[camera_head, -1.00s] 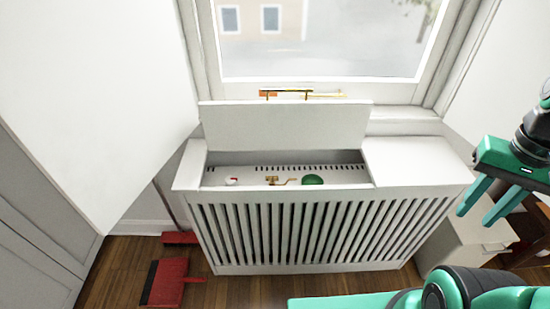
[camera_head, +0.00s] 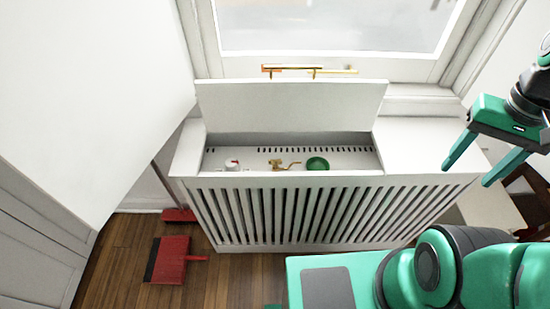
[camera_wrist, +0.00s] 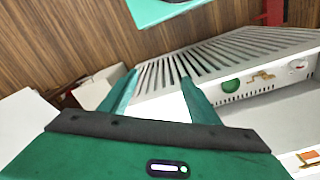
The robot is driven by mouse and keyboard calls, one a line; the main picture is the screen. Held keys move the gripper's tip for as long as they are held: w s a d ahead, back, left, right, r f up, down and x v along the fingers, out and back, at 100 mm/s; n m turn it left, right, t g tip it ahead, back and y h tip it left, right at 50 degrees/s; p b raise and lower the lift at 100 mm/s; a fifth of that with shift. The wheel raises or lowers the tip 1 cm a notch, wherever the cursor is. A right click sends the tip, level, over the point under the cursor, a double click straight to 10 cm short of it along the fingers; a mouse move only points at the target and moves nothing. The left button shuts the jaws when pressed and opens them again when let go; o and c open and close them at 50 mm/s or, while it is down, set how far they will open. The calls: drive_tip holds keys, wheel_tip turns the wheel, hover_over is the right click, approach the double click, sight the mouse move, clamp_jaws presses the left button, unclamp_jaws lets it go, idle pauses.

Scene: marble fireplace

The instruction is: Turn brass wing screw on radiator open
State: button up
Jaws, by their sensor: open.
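The white slatted radiator cover (camera_head: 420,145) stands under the window, with its lid (camera_head: 290,106) raised. Inside the opening, the small brass wing screw (camera_head: 277,164) sits between a white-and-red knob (camera_head: 232,165) and a round green knob (camera_head: 317,163). The brass screw also shows in the wrist view (camera_wrist: 261,76), right of the green knob there. My gripper (camera_head: 465,174) is open and empty, over the right end of the cover, well apart from the screw. Its two green fingers also show in the wrist view (camera_wrist: 160,88).
A red dustpan (camera_head: 174,258) lies on the wooden floor at left, near a red broom head (camera_head: 179,215). A white box (camera_wrist: 97,88) stands beside the cover's right end. The cover's right top is clear.

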drive_tip(key=w+a+f+n+h, duration=0.1)
drive_tip(key=w+a+f, duration=0.25)
drive_tip(key=w, duration=0.65)
drive_tip(key=n+t+y, duration=0.1)
drive_tip(key=n+t, duration=0.3)
drive_tip(key=n, duration=0.1)
approach(275, 160)
drive_tip(key=x, duration=0.8)
drive_tip(key=shift+f, duration=0.25)
